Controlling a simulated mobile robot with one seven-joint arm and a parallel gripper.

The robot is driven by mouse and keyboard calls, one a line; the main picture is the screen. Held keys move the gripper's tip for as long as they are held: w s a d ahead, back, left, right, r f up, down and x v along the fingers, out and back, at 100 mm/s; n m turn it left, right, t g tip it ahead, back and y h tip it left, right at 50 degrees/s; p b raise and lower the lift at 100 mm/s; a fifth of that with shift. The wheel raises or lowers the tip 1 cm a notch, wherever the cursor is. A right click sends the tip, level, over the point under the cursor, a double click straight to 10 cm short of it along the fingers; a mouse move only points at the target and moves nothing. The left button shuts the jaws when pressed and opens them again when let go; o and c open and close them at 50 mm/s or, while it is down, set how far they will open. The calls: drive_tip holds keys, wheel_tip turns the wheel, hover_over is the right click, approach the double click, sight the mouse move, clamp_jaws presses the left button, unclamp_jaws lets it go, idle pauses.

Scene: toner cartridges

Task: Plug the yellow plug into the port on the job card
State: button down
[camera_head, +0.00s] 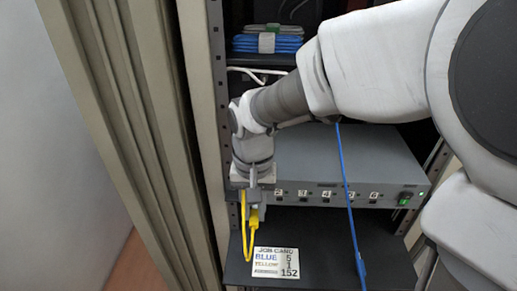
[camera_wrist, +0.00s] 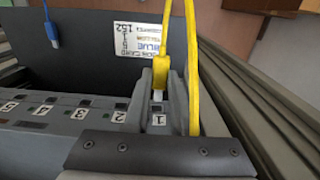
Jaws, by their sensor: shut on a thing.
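The yellow plug (camera_head: 254,217) is held in my gripper (camera_head: 253,197) at the left end of the grey switch box (camera_head: 330,165). In the wrist view the yellow plug (camera_wrist: 162,75) sits between the two grey fingers (camera_wrist: 162,88), its pale tip pointing toward the port labelled 1 (camera_wrist: 158,119). I cannot tell whether the tip is touching or inside the port. The yellow cable (camera_head: 244,235) loops from the plug. The job card (camera_head: 276,262) lies on the dark shelf and reads BLUE 5, YELLOW 1; it also shows in the wrist view (camera_wrist: 138,40).
A blue cable (camera_head: 345,180) hangs in front of the box, its blue plug (camera_wrist: 52,33) loose and apart from the ports. A green-lit switch (camera_head: 405,198) is at the box's right end. Rack post (camera_head: 218,110) and beige panels (camera_head: 120,100) stand close on the left.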

drive_tip(key=shift+w+p, duration=0.35)
drive_tip(key=shift+w, duration=1.4)
idle(1.7)
drive_tip(key=c, duration=0.7)
unclamp_jaws()
wheel_tip(320, 180, up, 17)
drive_tip(key=s+d+f+t, duration=0.1)
drive_tip(key=s+d+t, duration=0.1)
drive_tip(key=s+d, duration=0.2)
drive_tip(key=s+d+f+t, duration=0.1)
drive_tip(key=s+d+f, duration=0.1)
drive_tip(key=s+d, duration=0.3)
drive_tip(key=s+d+f+t+p, duration=0.1)
drive_tip(key=s+d+t, duration=0.1)
drive_tip(key=s+d, duration=0.2)
drive_tip(key=shift+s+d+f+t, duration=0.1)
drive_tip(key=shift+d+t, duration=0.05)
drive_tip(key=shift+d, duration=0.65)
drive_tip(key=shift+s+d+f+t, duration=0.1)
drive_tip(key=shift+d+t, duration=0.05)
drive_tip(key=shift+d, duration=0.6)
